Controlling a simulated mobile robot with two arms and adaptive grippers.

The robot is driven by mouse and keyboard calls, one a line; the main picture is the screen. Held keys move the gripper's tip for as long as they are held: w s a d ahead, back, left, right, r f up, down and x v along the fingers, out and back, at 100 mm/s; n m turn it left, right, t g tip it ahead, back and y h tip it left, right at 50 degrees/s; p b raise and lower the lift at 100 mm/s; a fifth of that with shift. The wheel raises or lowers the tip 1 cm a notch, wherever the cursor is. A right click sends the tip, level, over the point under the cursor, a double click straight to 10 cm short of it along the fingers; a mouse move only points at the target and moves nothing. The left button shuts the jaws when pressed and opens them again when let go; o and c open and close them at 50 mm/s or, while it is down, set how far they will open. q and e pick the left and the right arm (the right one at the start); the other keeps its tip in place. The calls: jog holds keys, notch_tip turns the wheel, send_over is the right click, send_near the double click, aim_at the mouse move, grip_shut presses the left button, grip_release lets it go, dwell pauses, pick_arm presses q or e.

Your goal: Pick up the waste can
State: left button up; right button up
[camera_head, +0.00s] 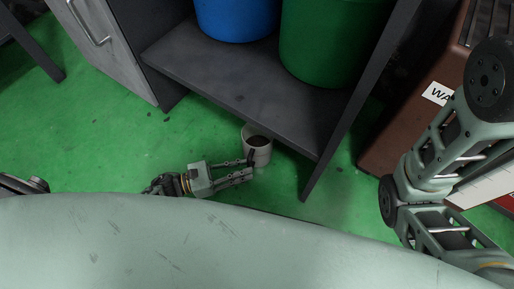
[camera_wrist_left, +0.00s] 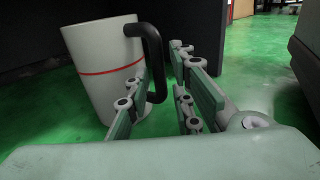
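A white mug-like can (camera_head: 257,152) with a dark inside stands on the green floor, by the front edge of the dark shelf unit. In the left wrist view the can (camera_wrist_left: 98,75) shows a red stripe, a black handle (camera_wrist_left: 155,60) and a slight tilt in the picture. My left gripper (camera_head: 247,171) is low beside the can. In the left wrist view its fingers (camera_wrist_left: 165,95) are apart, with the handle's lower part between or just beyond them; contact is not clear. My right arm shows at the right, but its gripper is out of view.
A blue bin (camera_head: 236,18) and a green bin (camera_head: 325,45) stand on the dark shelf (camera_head: 215,75). A brown box (camera_head: 405,125) with a partly hidden "WA" label stands at right. Green floor (camera_head: 90,135) is clear at left.

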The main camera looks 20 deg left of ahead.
pick_arm(q)
jog(key=shift+x, duration=1.2)
grip_shut()
jog(key=shift+r, duration=0.1)
